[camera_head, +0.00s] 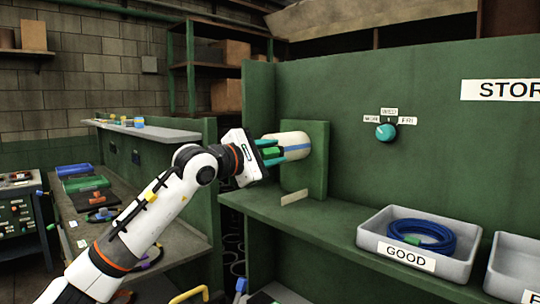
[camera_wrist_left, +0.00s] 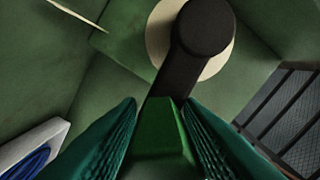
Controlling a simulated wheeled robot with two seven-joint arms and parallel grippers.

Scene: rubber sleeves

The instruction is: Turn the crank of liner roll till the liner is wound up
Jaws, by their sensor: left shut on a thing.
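The liner roll (camera_head: 292,140) is a cream cylinder with a blue band, mounted on a green upright block (camera_head: 318,165) above the shelf. In the left wrist view its cream end (camera_wrist_left: 160,35) shows behind a black crank arm (camera_wrist_left: 185,65) with a round hub. The crank's green handle (camera_wrist_left: 165,130) lies between the teal fingers of my left gripper (camera_wrist_left: 165,125). In the head view the left gripper (camera_head: 272,152) is shut on that handle at the roll's near end. A pale strip (camera_head: 294,198) shows below the roll. My right gripper is not in view.
A grey tray marked GOOD (camera_head: 372,236) holds a coiled blue hose (camera_head: 420,232) on the green shelf (camera_head: 290,217). A teal dial (camera_head: 386,132) is on the back panel. A side bench (camera_head: 90,205) with small trays stands left.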

